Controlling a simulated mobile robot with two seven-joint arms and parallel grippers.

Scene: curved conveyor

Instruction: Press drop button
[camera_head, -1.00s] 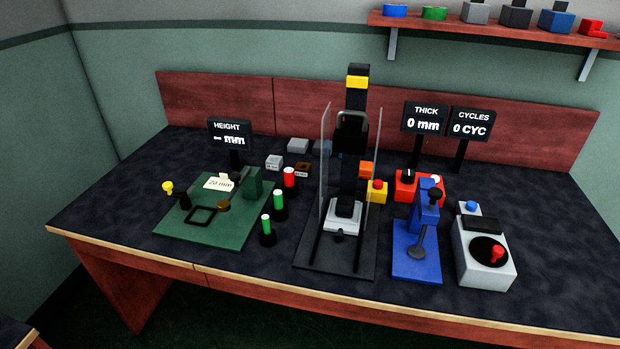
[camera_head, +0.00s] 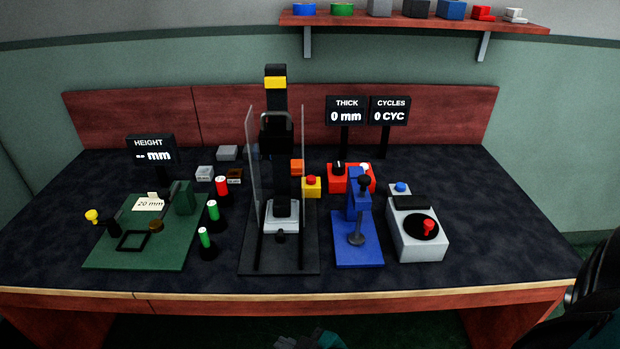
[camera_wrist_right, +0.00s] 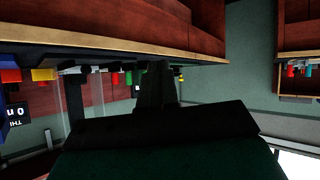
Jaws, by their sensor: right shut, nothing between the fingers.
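A yellow box with a red push button (camera_head: 311,180) stands on the bench just right of the tall black drop rig (camera_head: 281,190), which has clear side guards and a grey base block. I take this red button as the drop button; no label on it is readable. My right gripper is low in front of the bench; a small grey and teal part of it shows at the bottom edge of the head view (camera_head: 308,341). Its dark, shut, empty fingers show in the right wrist view (camera_wrist_right: 157,85), well apart from the button. My left gripper is not in view.
A blue press (camera_head: 357,235), a red box (camera_head: 338,183) and a grey machine with a red knob (camera_head: 417,236) stand right of the rig. A green fixture board (camera_head: 150,235) and several capped cylinders stand left. The bench's front edge (camera_head: 200,295) lies between gripper and button.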

